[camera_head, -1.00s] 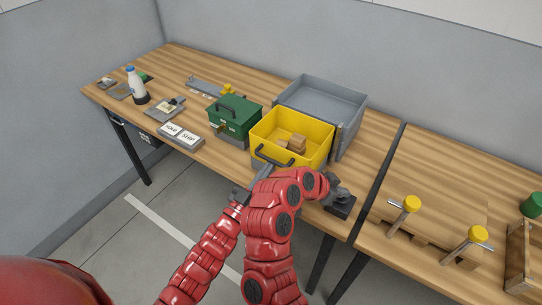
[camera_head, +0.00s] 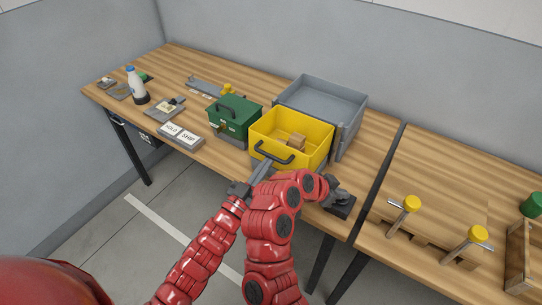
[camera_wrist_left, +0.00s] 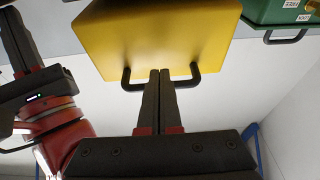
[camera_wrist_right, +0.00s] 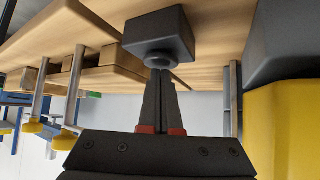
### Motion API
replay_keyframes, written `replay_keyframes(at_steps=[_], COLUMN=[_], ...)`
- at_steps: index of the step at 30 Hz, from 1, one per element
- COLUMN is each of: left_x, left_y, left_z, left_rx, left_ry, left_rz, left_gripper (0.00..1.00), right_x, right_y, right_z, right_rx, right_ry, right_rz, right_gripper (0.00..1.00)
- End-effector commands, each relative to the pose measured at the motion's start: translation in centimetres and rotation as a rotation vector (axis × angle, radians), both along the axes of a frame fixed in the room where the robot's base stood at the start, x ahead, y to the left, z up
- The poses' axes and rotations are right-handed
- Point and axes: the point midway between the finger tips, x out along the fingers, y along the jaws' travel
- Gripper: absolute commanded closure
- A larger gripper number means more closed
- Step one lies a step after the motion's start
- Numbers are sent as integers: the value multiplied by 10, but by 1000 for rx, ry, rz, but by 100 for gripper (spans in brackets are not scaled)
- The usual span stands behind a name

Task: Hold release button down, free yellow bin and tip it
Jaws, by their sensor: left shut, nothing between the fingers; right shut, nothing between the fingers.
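The yellow bin (camera_head: 291,125) stands in front of the grey open tray (camera_head: 322,98) with a small brown box (camera_head: 297,141) inside. Its black handle (camera_head: 274,157) is on the near side. My left gripper (camera_head: 265,166) is shut and empty at this handle; in the left wrist view its fingertips (camera_wrist_left: 160,74) overlap the handle bar (camera_wrist_left: 190,79). Contact there is unclear. My right gripper (camera_wrist_right: 160,75) is shut, its tips at the round button (camera_wrist_right: 158,58) under the dark block (camera_wrist_right: 158,32) as pictured in the right wrist view. Touching looks likely; button depth cannot be told.
A green box (camera_head: 235,117) stands close left of the bin. Label cards (camera_head: 180,134) and a white bottle (camera_head: 135,84) are farther left. Yellow-topped posts (camera_head: 411,203) stand right of the table gap.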

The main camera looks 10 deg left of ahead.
Motion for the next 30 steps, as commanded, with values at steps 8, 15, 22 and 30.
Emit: replay_keyframes(at_steps=[8,15,22,30], left_x=[0,0,0,0], left_y=[0,0,0,0], left_z=[13,23,30,29], left_rx=[-3,-3,-2,-1], left_ry=[-4,-3,-2,-2], left_rz=[-1,-1,-1,-1], left_gripper=[100,100,100,100], right_x=[-1,0,0,0], right_y=[1,1,1,1], right_z=[-1,-1,-1,-1], right_rx=[1,1,2,1], right_ry=[3,3,2,3], right_rz=[1,1,1,1], right_gripper=[100,100,100,100])
